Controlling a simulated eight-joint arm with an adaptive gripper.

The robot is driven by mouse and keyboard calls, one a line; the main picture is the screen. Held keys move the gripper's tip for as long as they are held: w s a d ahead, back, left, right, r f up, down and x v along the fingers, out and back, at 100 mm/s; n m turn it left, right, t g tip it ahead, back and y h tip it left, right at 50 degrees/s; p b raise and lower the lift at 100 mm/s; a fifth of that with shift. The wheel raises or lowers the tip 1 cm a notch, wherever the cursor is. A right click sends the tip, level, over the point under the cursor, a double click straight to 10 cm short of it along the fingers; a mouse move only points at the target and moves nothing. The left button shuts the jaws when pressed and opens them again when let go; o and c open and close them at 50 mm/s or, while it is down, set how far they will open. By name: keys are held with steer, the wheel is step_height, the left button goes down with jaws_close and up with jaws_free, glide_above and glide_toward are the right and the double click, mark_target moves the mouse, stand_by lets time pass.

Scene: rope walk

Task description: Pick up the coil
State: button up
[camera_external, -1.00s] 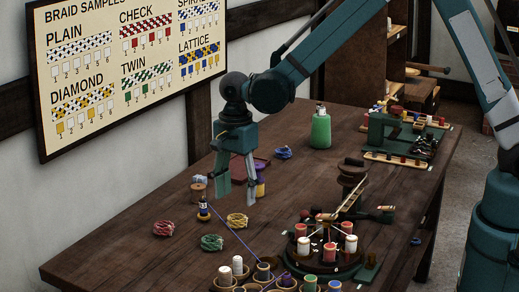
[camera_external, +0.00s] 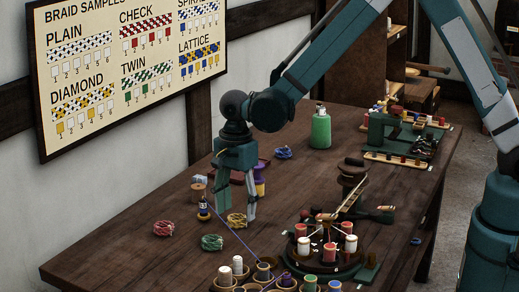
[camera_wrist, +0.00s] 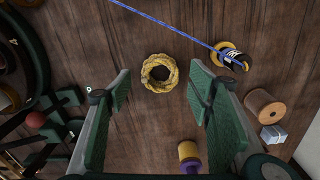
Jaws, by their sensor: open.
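A yellow coil (camera_wrist: 159,73) of cord lies flat on the wooden table, ring-shaped with an open middle. In the external view the yellow coil (camera_external: 237,219) is partly hidden by my fingers. My gripper (camera_wrist: 160,90) is open and empty, its green-padded fingers pointing down. In the wrist view the coil appears between the two fingers, toward their tips. In the external view my gripper (camera_external: 237,212) is low beside or above the coil; I cannot tell the exact height. A red coil (camera_external: 163,228), a green coil (camera_external: 212,242) and a blue coil (camera_external: 284,152) also lie on the table.
A blue cord (camera_wrist: 175,28) runs from a small spool (camera_wrist: 231,57) close to the yellow coil. A wooden spool (camera_wrist: 263,107) and a yellow-purple spool (camera_wrist: 189,156) stand nearby. A round braiding stand (camera_external: 322,262) with bobbins is at the front right. A green bottle (camera_external: 321,130) stands behind.

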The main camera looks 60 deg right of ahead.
steer(key=shift+f, duration=1.2)
steer(key=c, duration=1)
